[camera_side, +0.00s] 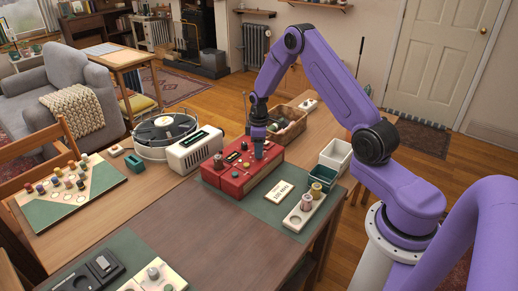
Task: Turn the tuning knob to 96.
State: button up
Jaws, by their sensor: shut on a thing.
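A red box with knobs (228,179) stands near the middle of the table, with a dark display strip and several small controls on its top. My gripper (258,152) points down at the right part of its top face and is shut on a knob there. The fingers hide most of that knob. I cannot read the display or any number at this size. A larger knob (218,160) stands free on the left part of the box.
A cream device (195,152) and a round fan-like unit (165,135) stand left of the red box. A basket (290,127) is behind my gripper. A white bin (336,155), a teal tray (324,174) and a cream block with pegs (304,212) stand right.

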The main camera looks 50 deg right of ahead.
dwell(0.3)
jog(key=o, duration=1.1)
jog(key=shift+c, duration=0.2)
jog(key=shift+r, duration=0.15)
notch_tip(320, 180, up, 17)
jog(key=shift+r, duration=0.1)
jog(key=s+a+r+n, duration=0.1)
jog(key=s+a+r, duration=0.1)
jog(key=s+a, duration=0.6)
jog(key=s+a+r+n, duration=0.2)
jog(key=s+a, duration=0.2)
jog(key=a, duration=0.7)
jog(key=s+a+f+n, duration=0.1)
jog(key=s+a+n, duration=0.1)
jog(key=s, duration=2.1)
jog(key=shift+a+n, duration=0.4)
